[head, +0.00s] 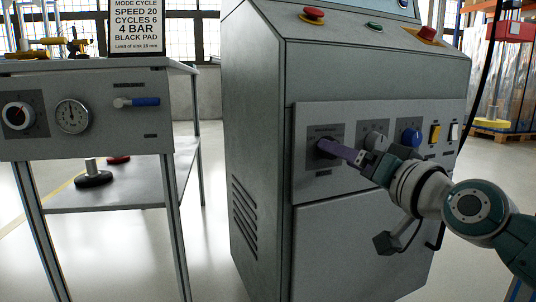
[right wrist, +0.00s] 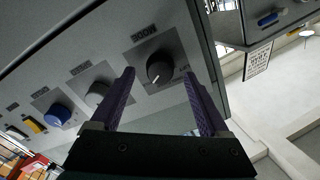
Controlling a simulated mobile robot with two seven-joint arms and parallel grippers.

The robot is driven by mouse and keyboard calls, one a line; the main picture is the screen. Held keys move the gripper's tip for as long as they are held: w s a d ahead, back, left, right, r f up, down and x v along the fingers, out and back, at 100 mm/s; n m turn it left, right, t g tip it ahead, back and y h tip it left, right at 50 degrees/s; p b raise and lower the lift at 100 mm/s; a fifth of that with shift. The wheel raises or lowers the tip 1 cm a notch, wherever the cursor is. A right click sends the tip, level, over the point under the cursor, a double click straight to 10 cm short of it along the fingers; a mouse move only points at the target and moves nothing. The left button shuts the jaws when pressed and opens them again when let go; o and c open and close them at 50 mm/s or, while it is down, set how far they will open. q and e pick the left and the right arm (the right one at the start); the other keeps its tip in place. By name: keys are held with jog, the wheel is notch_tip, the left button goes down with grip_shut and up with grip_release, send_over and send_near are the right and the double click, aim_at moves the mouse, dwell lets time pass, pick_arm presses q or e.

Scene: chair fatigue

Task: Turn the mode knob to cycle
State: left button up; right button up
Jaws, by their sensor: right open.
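The mode knob (right wrist: 160,68) is black and sits on a dark square plate on the cabinet's front panel. In the right wrist view it shows between my open purple fingers, with a gap on each side. Its white pointer mark points toward the bottom of that view. In the head view, the knob (head: 323,146) is partly hidden by my right gripper (head: 328,148), which reaches in from the right. The plate's small lettering, apart from MODE in the wrist view, is too small to read. My left gripper is out of view.
Right of the mode knob are a grey knob (head: 375,140), a blue knob (head: 411,137), a yellow switch (head: 435,133) and a white switch (head: 454,131). A sign (head: 136,27) reading MODE CYCLE stands on the left bench (head: 110,68). Red buttons top the cabinet (head: 262,100).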

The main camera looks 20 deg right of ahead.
jog(key=s+p, duration=0.2)
jog(key=s, duration=0.6)
jog(key=shift+a, duration=0.15)
